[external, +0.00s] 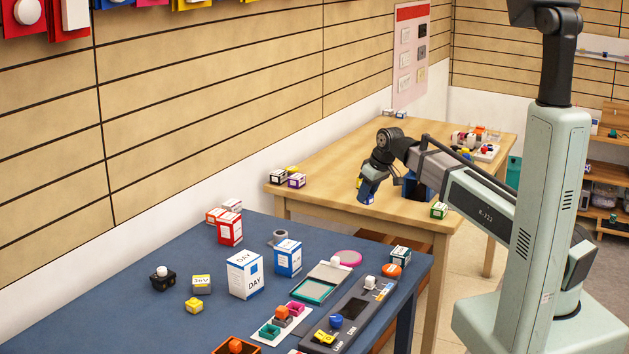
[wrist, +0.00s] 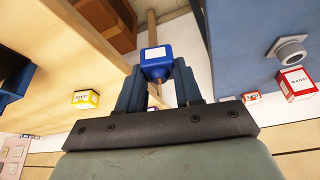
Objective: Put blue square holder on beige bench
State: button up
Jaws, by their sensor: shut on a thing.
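The blue square holder (wrist: 155,72) has a pale label face and sits between my fingertips in the wrist view. My gripper (wrist: 157,84) is shut on it, and the fingers cover its sides. In the external view my gripper (external: 369,184) hangs in the air with a small blue piece, the holder (external: 367,199), at its lower end. It appears near the front edge of the beige bench (external: 335,165). The wrist view shows the beige bench (wrist: 45,60) to the left and a gap behind the holder, so the holder appears clear of the bench top.
Small boxes (external: 296,181) stand on the bench's left end, and a green-and-white box (external: 439,210) is near its front edge. A blue thing (external: 414,188) stands behind my arm. The blue table (external: 130,310) in front holds several boxes and devices. Bench middle-left is clear.

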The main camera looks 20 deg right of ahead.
jog(key=d+f+m, duration=0.1)
jog(key=d+m, duration=0.1)
jog(key=d, duration=0.5)
jog(key=s+d+f+m+h, duration=0.1)
jog(key=d+m, duration=0.1)
jog(key=d, duration=0.5)
jog(key=s+d+f+m+h, duration=0.1)
jog(key=d+m, duration=0.1)
jog(key=d, duration=0.6)
jog(key=shift+d+t, duration=0.1)
jog(key=shift+t, duration=0.3)
jog(key=shift+s+d+f, duration=0.1)
jog(key=shift+s+d, duration=0.1)
jog(key=shift+d, duration=0.45)
jog(key=shift+a+n, duration=0.2)
jog(key=shift+n, duration=0.2)
jog(key=shift+m, duration=0.6)
jog(key=d, duration=0.7)
jog(key=shift+d, duration=0.1)
jog(key=shift+s+d+m+h, duration=0.1)
jog(key=shift+d+m+h, duration=0.3)
jog(key=shift+m, duration=0.2)
jog(key=shift+n, duration=0.6)
jog(key=a, duration=0.7)
jog(key=shift+a, duration=0.3)
